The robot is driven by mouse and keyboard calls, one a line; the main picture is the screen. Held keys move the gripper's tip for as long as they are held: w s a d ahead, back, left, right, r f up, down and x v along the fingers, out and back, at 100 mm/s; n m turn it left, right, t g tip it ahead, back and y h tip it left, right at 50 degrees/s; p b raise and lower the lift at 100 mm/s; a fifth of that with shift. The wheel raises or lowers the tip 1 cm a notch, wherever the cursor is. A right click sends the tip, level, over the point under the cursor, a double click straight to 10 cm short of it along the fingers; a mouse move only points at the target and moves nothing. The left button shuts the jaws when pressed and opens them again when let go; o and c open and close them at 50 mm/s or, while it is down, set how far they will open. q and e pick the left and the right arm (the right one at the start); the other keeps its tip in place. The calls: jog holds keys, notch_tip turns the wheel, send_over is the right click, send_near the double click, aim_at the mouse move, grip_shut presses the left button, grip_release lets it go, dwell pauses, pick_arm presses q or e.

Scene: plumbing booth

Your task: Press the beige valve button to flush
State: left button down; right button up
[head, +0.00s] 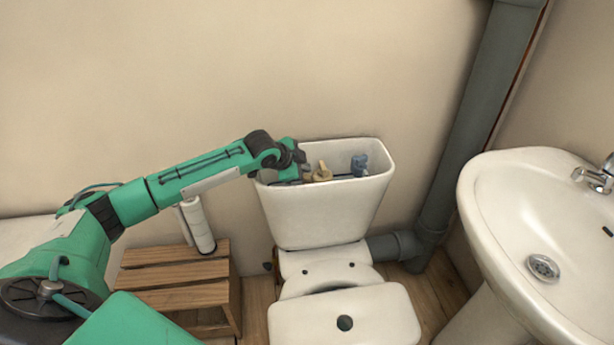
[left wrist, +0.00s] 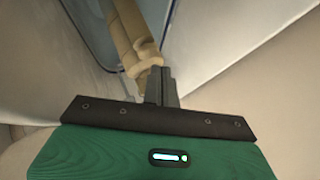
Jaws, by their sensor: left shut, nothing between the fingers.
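The beige valve (head: 321,172) stands inside the open toilet tank (head: 325,215), in the middle of its opening. In the left wrist view the beige valve (left wrist: 131,35) shows large, with a rounded end close to my fingertips. My left gripper (head: 305,174) reaches into the tank opening from the left, just beside the valve. It is shut and empty, and its fingers (left wrist: 160,82) overlap the edge of the valve's rounded end in the wrist view. I cannot tell whether they touch. My right gripper is not in view.
A blue fitting (head: 359,165) sits in the tank's right side. The toilet lid (head: 345,318) is below. A sink (head: 545,225) and a grey pipe (head: 465,130) stand at right. A slatted wooden stool (head: 178,273) and paper rolls (head: 197,224) are at left.

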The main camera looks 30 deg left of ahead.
pick_arm(q)
jog(key=shift+f+p, duration=0.35)
jog(key=shift+p, duration=0.1)
